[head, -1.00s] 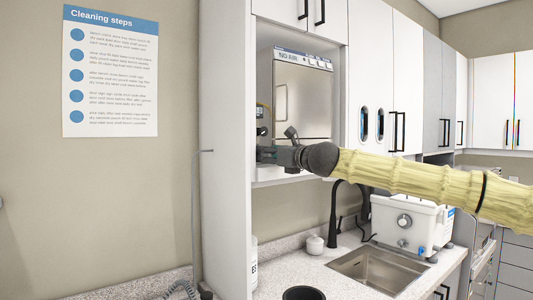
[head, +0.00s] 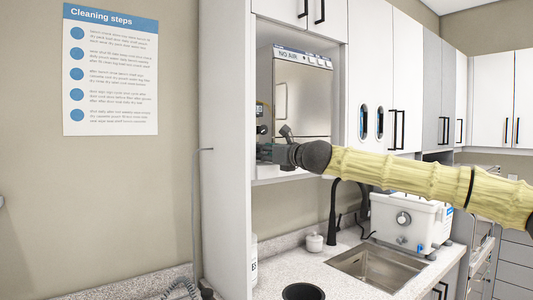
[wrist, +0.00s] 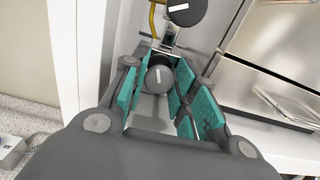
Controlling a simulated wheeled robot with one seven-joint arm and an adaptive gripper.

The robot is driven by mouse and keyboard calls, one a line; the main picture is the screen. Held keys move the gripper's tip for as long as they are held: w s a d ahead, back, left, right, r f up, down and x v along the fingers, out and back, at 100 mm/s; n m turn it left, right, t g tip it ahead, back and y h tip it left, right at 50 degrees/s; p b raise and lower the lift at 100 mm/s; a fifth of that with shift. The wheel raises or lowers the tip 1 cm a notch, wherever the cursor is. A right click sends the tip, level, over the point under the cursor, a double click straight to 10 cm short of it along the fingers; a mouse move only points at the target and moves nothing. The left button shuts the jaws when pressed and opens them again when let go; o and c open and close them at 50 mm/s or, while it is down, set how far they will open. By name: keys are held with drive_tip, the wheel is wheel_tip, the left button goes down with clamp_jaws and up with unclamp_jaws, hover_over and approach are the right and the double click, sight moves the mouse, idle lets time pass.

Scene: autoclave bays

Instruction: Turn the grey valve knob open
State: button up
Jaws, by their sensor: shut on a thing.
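A dark grey round knob (wrist: 158,80) with a white mark sits between the teal-padded fingers of my gripper (wrist: 157,92) in the wrist view. My gripper is shut on it. A second dark grey knob (wrist: 185,11) with a white mark is just beyond, at the top of the wrist view, beside a yellow pipe (wrist: 153,18). In the head view my gripper (head: 268,153) reaches into the cabinet bay at the lower left of the steel autoclave (head: 302,92). The held knob is hidden there by my gripper.
The white cabinet side panel (head: 226,150) stands close left of my gripper. The autoclave's steel front is close on the right. Below are a counter with a sink (head: 378,268), a black tap (head: 335,215) and a white box-shaped device (head: 410,222).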

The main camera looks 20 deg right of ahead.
drive_tip(key=n, duration=0.4)
idle(0.3)
drive_tip(key=o, duration=1)
drive_tip(key=shift+o, duration=0.2)
drive_tip(key=v, duration=1.2)
drive_tip(key=shift+d, duration=0.1)
